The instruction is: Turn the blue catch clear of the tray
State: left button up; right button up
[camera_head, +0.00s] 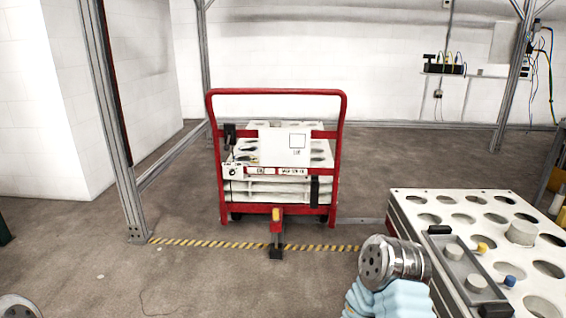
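A small blue catch (510,281) sits at the right edge of a grey tray (463,268). The tray lies on a white-topped cart with round holes (420,199) at the right. The catch is too small to tell which way it is turned. A similar yellow piece (482,247) sits farther back along the same edge. The tray has black end pieces and holds pale round knobs (453,251). Part of my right arm shows left of the tray, and a bit of my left arm is in the bottom left corner. Neither gripper's fingers are in view.
A red-framed trolley (342,150) with white boxes stands in the middle, behind a yellow-black floor strip (190,242). A pale cylinder (521,232) stands on the cart top behind the tray. Grey metal posts (115,120) stand left and right. The floor at front left is clear.

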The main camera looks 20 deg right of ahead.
aim_at(509, 282)
jog(key=i+z, duration=0.1)
jog(key=i, duration=0.8)
jog(key=i+j+z, duration=0.1)
jog(key=i, duration=0.8)
